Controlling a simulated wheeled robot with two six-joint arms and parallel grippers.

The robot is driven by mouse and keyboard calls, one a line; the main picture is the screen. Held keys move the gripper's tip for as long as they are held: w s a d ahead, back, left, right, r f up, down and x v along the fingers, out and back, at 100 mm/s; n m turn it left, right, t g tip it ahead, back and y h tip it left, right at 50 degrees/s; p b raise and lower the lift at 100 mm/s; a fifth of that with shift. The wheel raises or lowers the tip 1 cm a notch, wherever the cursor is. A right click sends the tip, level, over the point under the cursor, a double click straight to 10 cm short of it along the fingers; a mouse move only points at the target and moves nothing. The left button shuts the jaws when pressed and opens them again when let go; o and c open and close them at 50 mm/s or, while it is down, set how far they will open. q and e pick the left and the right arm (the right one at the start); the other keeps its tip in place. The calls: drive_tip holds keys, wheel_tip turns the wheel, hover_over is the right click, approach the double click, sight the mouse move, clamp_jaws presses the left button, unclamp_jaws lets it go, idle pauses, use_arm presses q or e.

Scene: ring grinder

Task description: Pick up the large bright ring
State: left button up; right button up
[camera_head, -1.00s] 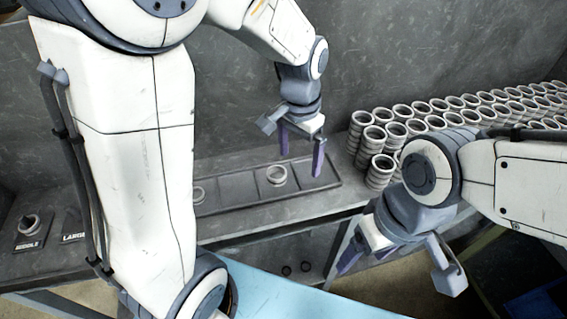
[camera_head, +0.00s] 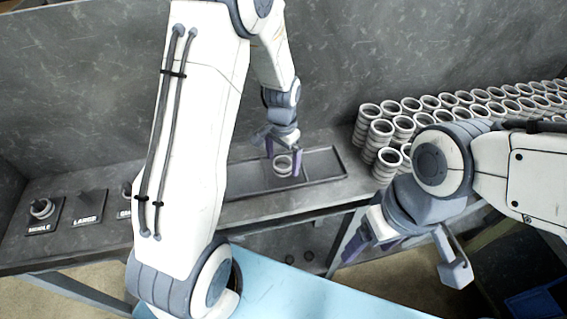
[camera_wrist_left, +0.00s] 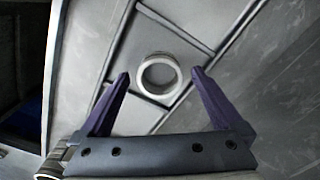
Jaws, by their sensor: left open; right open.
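A bright metal ring (camera_head: 283,165) lies in a compartment of the shallow divided tray (camera_head: 325,164) on the grey bench. My left gripper (camera_head: 283,158) is open just above it, pointing down, with its purple fingers close around the ring's position in the head view. In the left wrist view the ring (camera_wrist_left: 158,76) shows between and slightly beyond the open fingertips (camera_wrist_left: 160,78). I cannot tell whether the fingers touch it. My right gripper (camera_head: 361,240) is open and empty, in front of the bench on the right.
Stacks of rings (camera_head: 385,130) stand at the right of the bench. At the left are pads labelled MIDDLE (camera_head: 42,213), holding a ring, and LARGE (camera_head: 88,207), with a peg. A light blue surface (camera_head: 300,290) lies in front. My left arm hides part of the tray.

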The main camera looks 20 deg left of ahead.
use_arm(q)
drive_tip(key=shift+f, duration=0.5)
drive_tip(key=shift+c, duration=0.3)
drive_tip(key=c, duration=1.5)
drive_tip(key=shift+r, duration=0.1)
